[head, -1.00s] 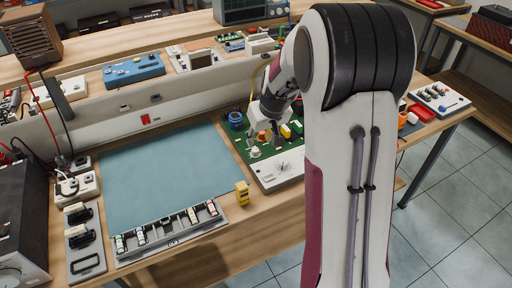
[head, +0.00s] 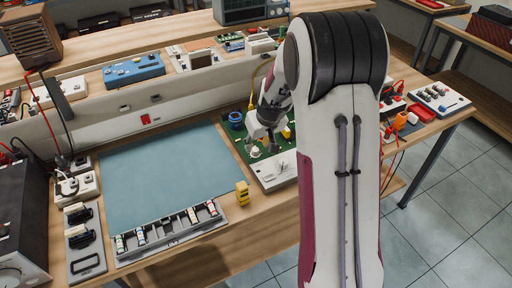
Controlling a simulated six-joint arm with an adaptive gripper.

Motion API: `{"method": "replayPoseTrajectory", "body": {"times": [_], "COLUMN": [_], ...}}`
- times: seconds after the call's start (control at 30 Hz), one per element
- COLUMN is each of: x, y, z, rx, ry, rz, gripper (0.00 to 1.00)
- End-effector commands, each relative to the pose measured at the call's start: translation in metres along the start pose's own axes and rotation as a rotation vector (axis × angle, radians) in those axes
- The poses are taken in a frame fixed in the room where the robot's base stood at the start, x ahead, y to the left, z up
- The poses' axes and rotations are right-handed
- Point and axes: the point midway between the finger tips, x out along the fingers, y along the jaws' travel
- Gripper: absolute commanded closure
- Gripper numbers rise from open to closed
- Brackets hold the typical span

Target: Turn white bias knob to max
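The green circuit board (head: 240,145) with a pale front panel (head: 270,180) lies on the bench right of the blue mat. A small white knob (head: 255,152) stands on the board; I cannot read a label to tell whether it is the bias knob. My gripper (head: 262,146) points down over the board, its fingers apart and nothing seen between them. The left finger is close to the white knob; I cannot tell if they touch. My arm hides the right part of the board.
A blue coil (head: 236,120) stands at the board's back left. A small yellow block (head: 242,193) sits by the panel's left edge. A grey tray (head: 170,233) of small parts lies in front of the blue mat (head: 165,175), which is clear.

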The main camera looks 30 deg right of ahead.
Motion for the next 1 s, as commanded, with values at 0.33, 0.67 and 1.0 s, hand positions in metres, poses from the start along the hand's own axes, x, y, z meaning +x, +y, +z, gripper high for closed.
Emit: {"method": "replayPoseTrajectory", "body": {"times": [0.33, 0.67, 1.0], "x": [0.029, 0.034, 0.033], "y": [0.0, 0.0, 0.0], "z": [0.0, 0.0, 0.0], "rx": [0.0, 0.0, 0.0], "ry": [-0.001, 0.0, 0.0], "rz": [-0.001, 0.0, 0.0], "gripper": [0.67, 0.67, 1.0]}}
